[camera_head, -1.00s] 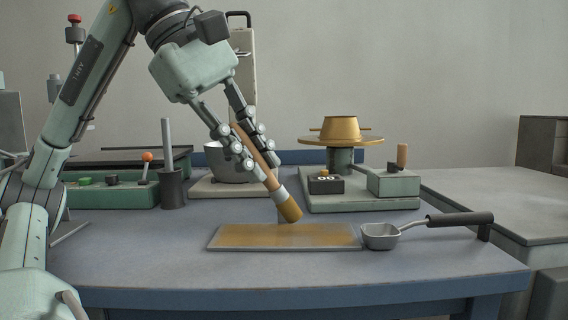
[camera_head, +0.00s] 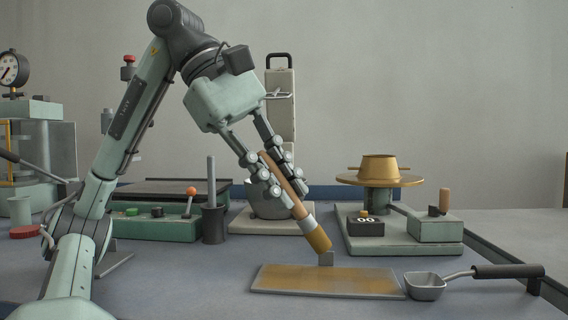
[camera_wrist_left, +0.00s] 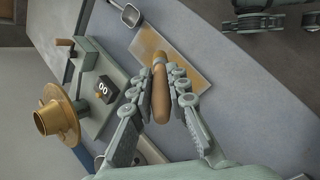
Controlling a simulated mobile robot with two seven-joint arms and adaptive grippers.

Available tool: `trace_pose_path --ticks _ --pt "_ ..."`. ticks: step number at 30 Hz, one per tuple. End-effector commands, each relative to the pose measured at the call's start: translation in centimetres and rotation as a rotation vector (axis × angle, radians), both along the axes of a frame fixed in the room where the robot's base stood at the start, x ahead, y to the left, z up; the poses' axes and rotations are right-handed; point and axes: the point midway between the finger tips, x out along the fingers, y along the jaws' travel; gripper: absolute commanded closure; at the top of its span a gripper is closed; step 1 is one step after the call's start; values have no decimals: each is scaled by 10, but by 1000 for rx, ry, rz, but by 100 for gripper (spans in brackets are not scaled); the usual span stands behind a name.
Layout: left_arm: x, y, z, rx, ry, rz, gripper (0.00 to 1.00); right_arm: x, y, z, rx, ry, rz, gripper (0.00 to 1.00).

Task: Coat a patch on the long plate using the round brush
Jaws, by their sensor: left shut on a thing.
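My left gripper (camera_head: 275,178) is shut on the wooden handle of the round brush (camera_head: 297,203). The brush slants down to the right, and its amber bristle end hangs just above and behind the far edge of the long plate (camera_head: 270,286), apparently apart from it. The plate lies flat on the bench, with an amber-brown coat over much of its top and greyer rims. My right gripper is not in view.
A metal ladle (camera_head: 427,286) with a dark handle lies close to the plate's right end. Behind stand a grey pot (camera_head: 268,200), a dark cylinder holder (camera_head: 214,224), and a green device with a brass bowl (camera_head: 380,166). The bench (camera_head: 205,275) is clear left of the plate.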

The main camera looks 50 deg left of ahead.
Motion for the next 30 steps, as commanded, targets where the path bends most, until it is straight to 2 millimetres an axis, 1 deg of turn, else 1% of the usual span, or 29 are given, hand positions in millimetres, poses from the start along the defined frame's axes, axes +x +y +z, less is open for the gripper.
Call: trace_pose_path --ticks 1,7,17,20,27,30 --pt "4 -3 -5 -31 7 -27 100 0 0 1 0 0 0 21" --pt "4 -4 11 -31 4 -28 100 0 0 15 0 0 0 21" --pt "3 -4 15 -31 0 -29 100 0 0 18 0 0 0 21" --pt "3 -4 21 -31 0 -29 100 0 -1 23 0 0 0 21" --pt "3 -5 46 -30 -3 -27 100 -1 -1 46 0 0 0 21" --pt "3 -5 49 -30 -3 -27 100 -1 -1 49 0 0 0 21"
